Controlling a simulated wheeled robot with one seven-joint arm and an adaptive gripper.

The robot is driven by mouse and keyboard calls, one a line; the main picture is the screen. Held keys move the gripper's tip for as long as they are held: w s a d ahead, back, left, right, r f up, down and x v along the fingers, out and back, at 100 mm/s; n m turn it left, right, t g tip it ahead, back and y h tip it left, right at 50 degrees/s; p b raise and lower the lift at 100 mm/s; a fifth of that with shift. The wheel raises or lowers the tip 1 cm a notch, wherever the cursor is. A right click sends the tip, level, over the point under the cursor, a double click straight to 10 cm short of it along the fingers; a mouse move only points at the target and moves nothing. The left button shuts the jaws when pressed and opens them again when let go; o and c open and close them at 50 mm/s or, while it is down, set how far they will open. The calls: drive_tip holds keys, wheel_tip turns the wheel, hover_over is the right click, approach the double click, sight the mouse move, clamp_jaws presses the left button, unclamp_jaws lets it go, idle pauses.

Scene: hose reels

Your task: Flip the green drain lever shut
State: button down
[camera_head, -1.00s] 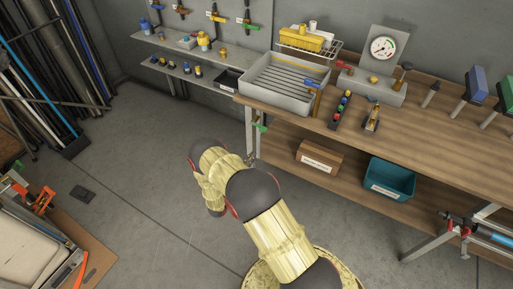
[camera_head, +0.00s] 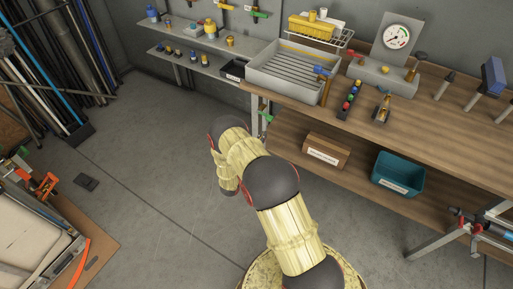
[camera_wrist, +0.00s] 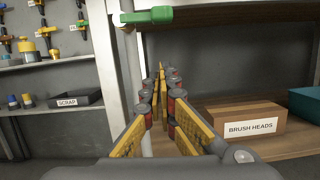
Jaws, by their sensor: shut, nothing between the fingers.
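The green drain lever (camera_head: 265,116) is at the front left end of the workbench, below the grey sink tray (camera_head: 257,78). In the wrist view the green lever (camera_wrist: 148,16) lies about level across the top, in front of the pale bench post (camera_wrist: 118,60). My gripper (camera_wrist: 162,75) shows in the wrist view with its yellow and red-black fingers together and empty. The fingertips point ahead, below the lever in the picture. I cannot tell whether they touch it. In the head view my arm hides the gripper.
The lower shelf holds a "BRUSH HEADS" box (camera_wrist: 243,122) and a teal bin (camera_head: 398,174). A wall shelf with a "SCRAP" tray (camera_wrist: 75,99) is on the left. A pressure gauge stand (camera_head: 397,45) is on the bench.

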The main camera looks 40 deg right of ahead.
sight(264, 115)
drive_tip(key=shift+w+d+r+b, duration=0.1)
drive_tip(key=shift+d+r+b, duration=0.2)
drive_tip(key=shift+r, duration=0.45)
drive_tip(key=shift+w+d+r+b, duration=0.15)
drive_tip(key=shift+d+r, duration=0.2)
drive_tip(key=shift+r, duration=0.4)
drive_tip(key=shift+d+r+b, duration=0.25)
drive_tip(key=shift+d+r, duration=0.1)
drive_tip(key=shift+r, duration=0.4)
drive_tip(key=shift+r, duration=0.1)
drive_tip(key=shift+s+r+n+t+p, duration=0.1)
drive_tip(key=shift+r+n+t+p, duration=0.3)
drive_tip(key=shift+r+n+p, duration=0.35)
drive_tip(key=shift+f, duration=0.25)
